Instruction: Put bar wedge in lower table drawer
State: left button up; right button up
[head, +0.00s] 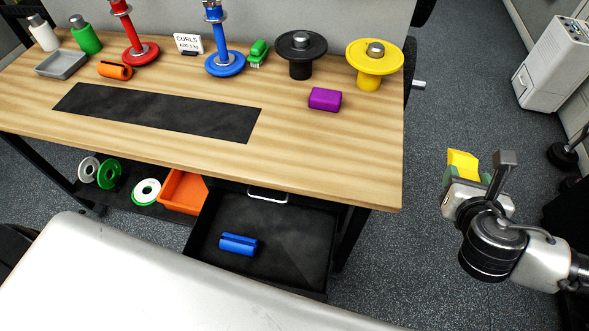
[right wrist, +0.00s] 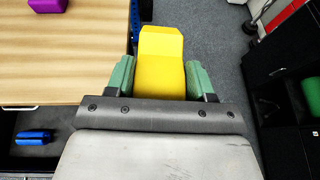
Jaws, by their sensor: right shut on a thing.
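A yellow wedge-shaped block, which looks like the bar wedge (head: 462,162), is held in my right gripper (head: 467,182), to the right of the table. In the right wrist view the wedge (right wrist: 160,65) sits between the two green finger pads, which touch its sides. The lower table drawer (head: 290,238) is pulled open under the table front, left of my right gripper. A blue grooved block (head: 239,244) lies in it; the rest of the visible drawer floor is bare. My left gripper is not in view.
The wooden tabletop (head: 330,150) carries a purple block (head: 325,99), a dark mat (head: 160,112), weights and bottles. Its right front corner lies between my right gripper and the drawer. An orange bin (head: 183,190) and ring plates sit left of the drawer. A white cabinet (head: 555,65) stands at the right.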

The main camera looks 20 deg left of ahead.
aim_at(297, 271)
jog(key=j+z, duration=0.1)
jog(key=j, duration=0.3)
jog(key=k+j+z, duration=0.15)
jog(key=j, duration=0.25)
jog(key=k+j+z, duration=0.1)
jog(key=j, duration=0.3)
jog(key=k+j+z, duration=0.15)
jog(key=j, duration=0.25)
jog(key=k+j+z, duration=0.1)
jog(key=j, duration=0.25)
jog(key=i+j, duration=0.25)
jog(key=j, duration=0.3)
